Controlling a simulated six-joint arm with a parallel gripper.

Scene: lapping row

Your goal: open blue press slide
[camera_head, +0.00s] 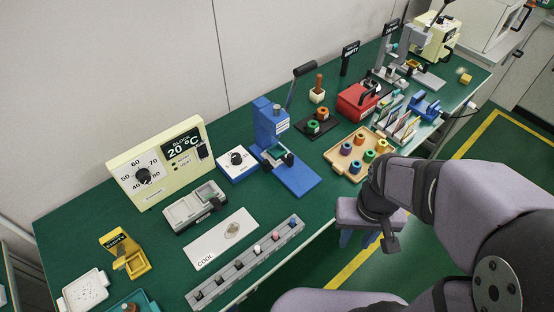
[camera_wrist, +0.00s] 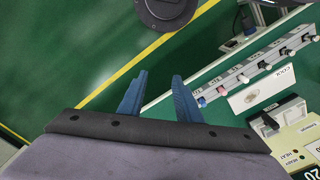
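The blue press (camera_head: 268,125) stands upright on the green bench in the head view, with a black-gripped lever (camera_head: 304,70) rising to the upper right. Its blue base (camera_head: 297,180) reaches toward the bench's front edge. A dark and pale green part (camera_head: 278,156) sits low at the front of the column; I cannot tell how far the slide is open. The press is not in the wrist view. My gripper (camera_head: 358,240) hangs beyond the front edge, right of and apart from the press. In the wrist view my gripper (camera_wrist: 157,76) has its two blue fingers apart, with nothing between them.
A block-heater unit (camera_head: 160,165) and a white dial box (camera_head: 237,162) stand left of the press. A rail with several pegs (camera_head: 250,262) lies along the front edge. A tan tray of coloured spools (camera_head: 358,152) and a red box (camera_head: 360,102) are to its right.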

